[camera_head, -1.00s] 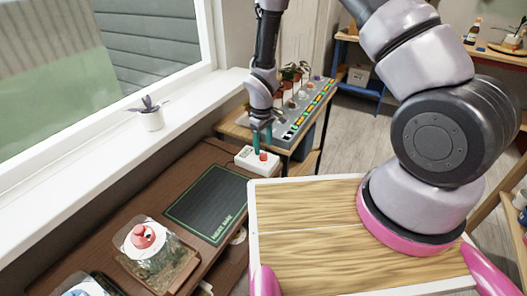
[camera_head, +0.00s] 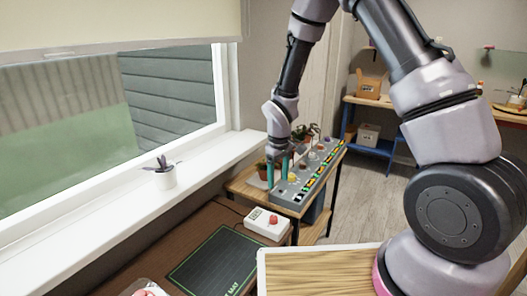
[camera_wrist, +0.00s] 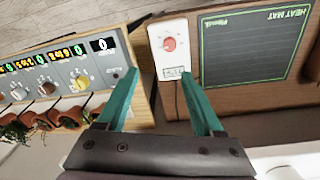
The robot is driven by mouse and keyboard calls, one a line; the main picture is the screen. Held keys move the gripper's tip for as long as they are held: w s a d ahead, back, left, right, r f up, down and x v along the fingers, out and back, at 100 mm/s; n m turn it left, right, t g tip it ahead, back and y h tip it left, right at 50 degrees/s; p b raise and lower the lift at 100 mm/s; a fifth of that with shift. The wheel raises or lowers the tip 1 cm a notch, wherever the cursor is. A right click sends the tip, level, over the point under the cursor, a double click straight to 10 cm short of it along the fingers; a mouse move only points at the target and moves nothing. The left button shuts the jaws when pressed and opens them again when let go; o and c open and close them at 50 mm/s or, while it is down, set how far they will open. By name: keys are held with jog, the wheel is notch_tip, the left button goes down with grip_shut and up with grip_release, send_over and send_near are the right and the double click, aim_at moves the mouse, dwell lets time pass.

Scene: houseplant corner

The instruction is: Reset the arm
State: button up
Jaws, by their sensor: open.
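My gripper (camera_head: 277,180) hangs with its two teal fingers apart and nothing between them. It is above the near end of the grey control panel, behind the white box (camera_head: 267,223) with a red knob or button. In the wrist view my gripper (camera_wrist: 158,72) is open, and the white box (camera_wrist: 169,50) shows beyond and between the fingertips, apart from them. My arm reaches from the right side across the top of the head view.
The grey panel (camera_head: 309,180) with dials and lit displays stands beside several potted plants. A dark heat mat (camera_head: 215,262) lies on the brown bench. A small potted plant (camera_head: 165,176) stands on the windowsill. A blue-framed workbench (camera_head: 372,146) is at the back.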

jog(key=s+d+r+m+t, duration=0.15)
jog(key=d+r, duration=0.25)
jog(key=r, duration=0.4)
jog(key=s+d+r+m+y, duration=0.1)
jog(key=d+r+m, duration=0.2)
jog(key=r, duration=0.5)
jog(key=s+d+r+m+t, duration=0.15)
jog(key=d+r, duration=0.25)
jog(key=r, duration=0.5)
jog(key=s+d+r+m+t, duration=0.1)
jog(key=s+d+r+m, duration=0.2)
jog(key=s+r, duration=0.3)
jog(key=s+d+r+m+t+y, duration=0.1)
jog(key=s+d+r+m+t, duration=0.1)
jog(key=s+r, duration=0.4)
jog(key=s+d+m, duration=0.1)
jog(key=s, duration=0.2)
jog(key=shift+s+d+r, duration=0.2)
jog(key=shift+d, duration=0.1)
